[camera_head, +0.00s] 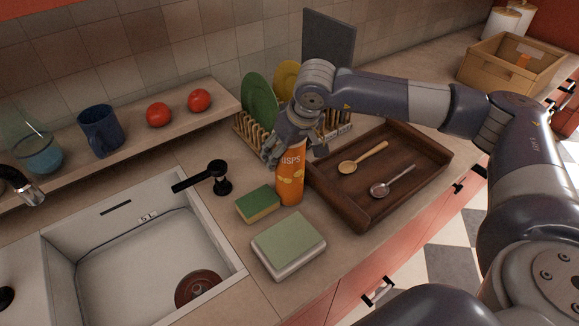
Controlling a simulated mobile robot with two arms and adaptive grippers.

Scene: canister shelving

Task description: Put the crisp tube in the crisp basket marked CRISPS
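The orange crisp tube (290,184) stands upright on the counter, left of the brown tray and just behind the sponge. My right gripper (294,153) is at the tube's top, with its fingers on either side. The right-hand finger looks apart from the tube, so the gripper seems open. The hand partly hides the tube's top. A wooden basket (488,75) stands at the far right of the counter. Something orange and a pale label show inside it, but I cannot read any marking. My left gripper is not in view.
A brown tray (365,215) holds two spoons. A green-yellow sponge (258,204) and a green-topped box (288,245) lie near the tube. A plate rack (250,130) stands behind my gripper.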

